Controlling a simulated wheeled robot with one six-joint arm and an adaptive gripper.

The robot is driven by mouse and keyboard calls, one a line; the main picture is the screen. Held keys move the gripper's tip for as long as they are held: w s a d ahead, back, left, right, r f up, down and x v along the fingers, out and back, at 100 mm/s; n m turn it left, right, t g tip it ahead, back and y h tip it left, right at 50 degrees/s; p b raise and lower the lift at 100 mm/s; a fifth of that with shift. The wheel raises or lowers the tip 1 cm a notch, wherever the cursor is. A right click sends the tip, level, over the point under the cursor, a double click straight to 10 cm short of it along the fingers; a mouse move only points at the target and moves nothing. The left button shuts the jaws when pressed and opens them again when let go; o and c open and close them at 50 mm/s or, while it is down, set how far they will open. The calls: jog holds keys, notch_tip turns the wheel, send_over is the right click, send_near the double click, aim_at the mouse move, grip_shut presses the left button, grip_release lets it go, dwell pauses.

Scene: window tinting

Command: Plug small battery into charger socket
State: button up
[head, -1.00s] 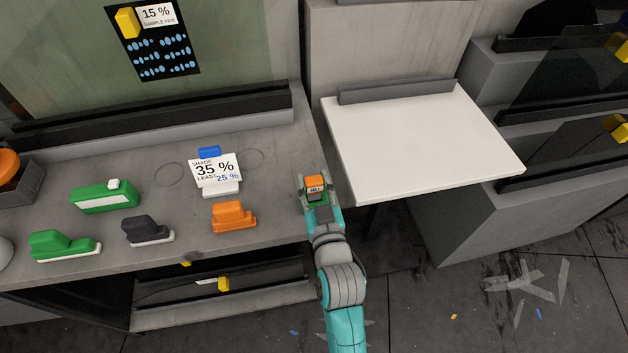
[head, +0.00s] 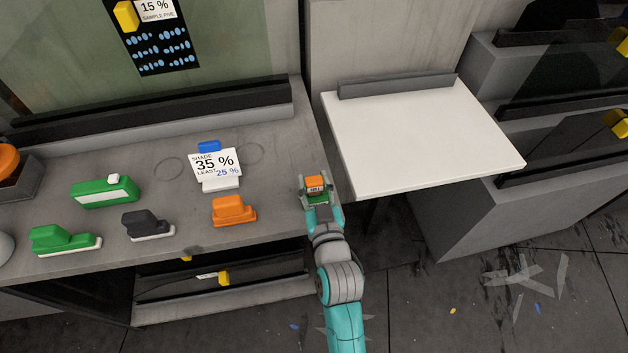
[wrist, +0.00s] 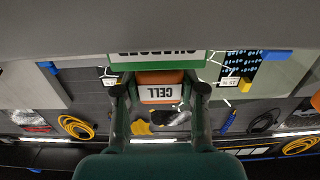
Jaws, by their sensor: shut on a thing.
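My gripper (head: 321,188) is shut on a small orange block, the battery (head: 314,182), just past the right end of the grey counter. In the wrist view my gripper (wrist: 160,92) has one finger on each side of the battery (wrist: 160,77), whose white label reads CELL upside down. A green piece with a white lettered panel (wrist: 155,58) lies against or just beyond the battery; I cannot tell whether it is part of it. I cannot make out a charger socket for certain in either view.
The grey counter (head: 130,222) holds an orange block (head: 232,210), a dark block (head: 147,225), two green ones (head: 104,191) and a 35 % sign (head: 215,164). A bare white table (head: 425,140) stands to the right. Dark scraps litter the floor.

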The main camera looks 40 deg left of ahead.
jog(key=shift+f, duration=0.35)
jog(key=o, duration=1.3)
jog(key=shift+c, duration=0.2)
jog(key=v, duration=1.2)
